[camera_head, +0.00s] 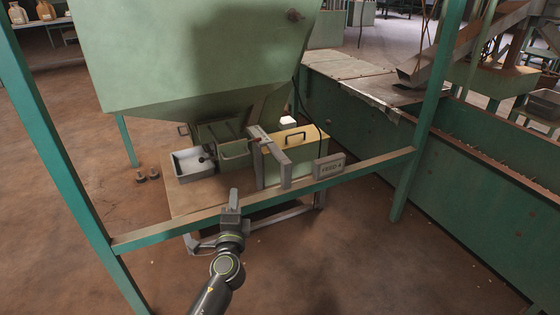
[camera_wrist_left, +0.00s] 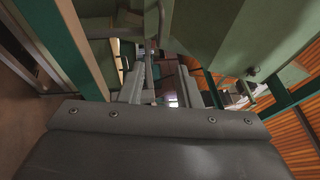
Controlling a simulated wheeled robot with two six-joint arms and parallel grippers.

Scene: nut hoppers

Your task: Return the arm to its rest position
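My left arm comes up from the bottom of the head view. Its grey gripper (camera_head: 232,202) is in front of the green crossbar, near the wooden platform under the hopper. In the left wrist view two grey fingers (camera_wrist_left: 158,88) stand apart with a gap between them. No object shows between them. My right gripper is not in view.
A large green hopper (camera_head: 190,50) stands on a green frame with a crossbar (camera_head: 370,160) close ahead. Under it are a metal tray (camera_head: 190,165), a yellow-topped box (camera_head: 298,138) and a scale display (camera_head: 329,167). A long green trough (camera_head: 480,190) is right. Floor is clear in front.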

